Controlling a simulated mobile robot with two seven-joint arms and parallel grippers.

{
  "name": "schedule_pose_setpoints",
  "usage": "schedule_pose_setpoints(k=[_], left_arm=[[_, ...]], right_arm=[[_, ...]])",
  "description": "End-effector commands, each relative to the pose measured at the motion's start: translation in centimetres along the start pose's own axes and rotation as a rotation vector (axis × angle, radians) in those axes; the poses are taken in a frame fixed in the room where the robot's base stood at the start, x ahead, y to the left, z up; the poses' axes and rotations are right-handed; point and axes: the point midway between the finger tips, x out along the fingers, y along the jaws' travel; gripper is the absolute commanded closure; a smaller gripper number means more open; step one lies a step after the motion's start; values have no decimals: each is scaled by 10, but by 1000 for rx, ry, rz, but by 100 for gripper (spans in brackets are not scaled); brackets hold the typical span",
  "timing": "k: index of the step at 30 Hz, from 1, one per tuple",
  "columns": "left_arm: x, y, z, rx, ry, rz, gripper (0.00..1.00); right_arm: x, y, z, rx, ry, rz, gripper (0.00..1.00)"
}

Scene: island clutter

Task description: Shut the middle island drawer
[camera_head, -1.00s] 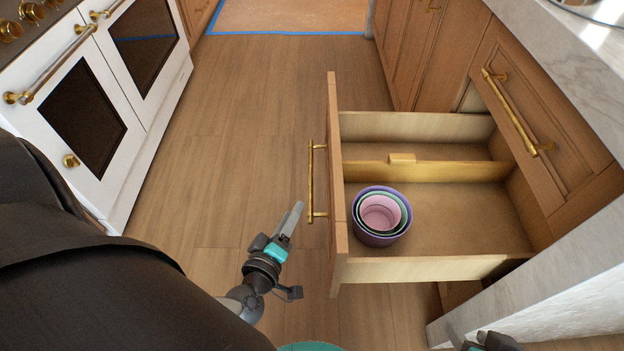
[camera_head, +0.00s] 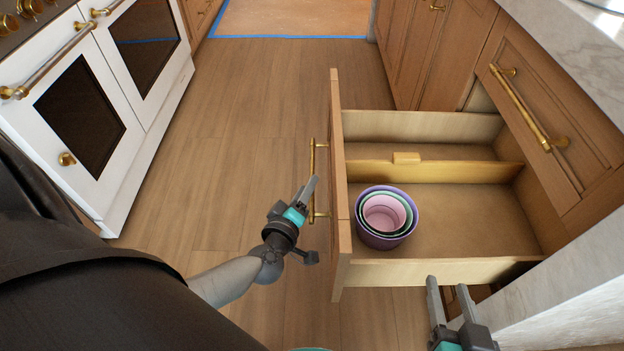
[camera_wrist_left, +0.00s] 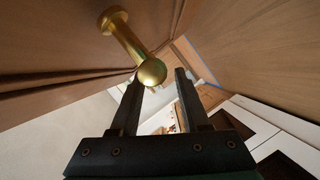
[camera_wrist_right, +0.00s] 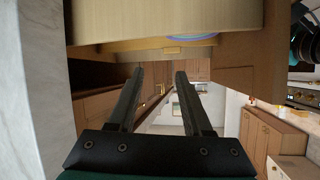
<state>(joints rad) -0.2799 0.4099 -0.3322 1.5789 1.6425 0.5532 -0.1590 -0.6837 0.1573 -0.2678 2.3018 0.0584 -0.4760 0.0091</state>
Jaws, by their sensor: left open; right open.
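The middle island drawer (camera_head: 400,272) is pulled well out from the island. Its wooden front (camera_head: 340,200) faces left and carries a brass bar handle (camera_head: 312,165). My left gripper (camera_head: 309,190) is open beside the lower end of the handle. In the left wrist view the handle's rounded end (camera_wrist_left: 152,72) is just beyond the fingertips, slightly left of centre. Whether they touch is unclear. My right gripper (camera_head: 449,290) is open and empty beside the drawer's near side wall. In the right wrist view that pale wall (camera_wrist_right: 165,22) spans the top.
Nested purple, green and pink cups (camera_head: 384,218) stand in the drawer's near compartment, in front of a wooden divider (camera_head: 430,171). A closed drawer (camera_head: 545,115) and the marble countertop (camera_head: 590,50) lie right. A white oven (camera_head: 95,120) stands left; the floor between is clear.

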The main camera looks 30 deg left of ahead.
Motion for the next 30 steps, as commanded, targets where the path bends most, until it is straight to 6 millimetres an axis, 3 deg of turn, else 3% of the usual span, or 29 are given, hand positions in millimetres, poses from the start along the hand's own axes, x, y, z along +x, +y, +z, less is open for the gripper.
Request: schedule_pose_setpoints(k=[15, 30], left_arm=[[37, 0, 0, -1, 0, 1, 54], [44, 0, 0, 0, 0, 0, 54]], right_arm=[[-4, -23, -11, 52, 263, -59, 50], [-9, -27, -16, 67, 327, -70, 50]])
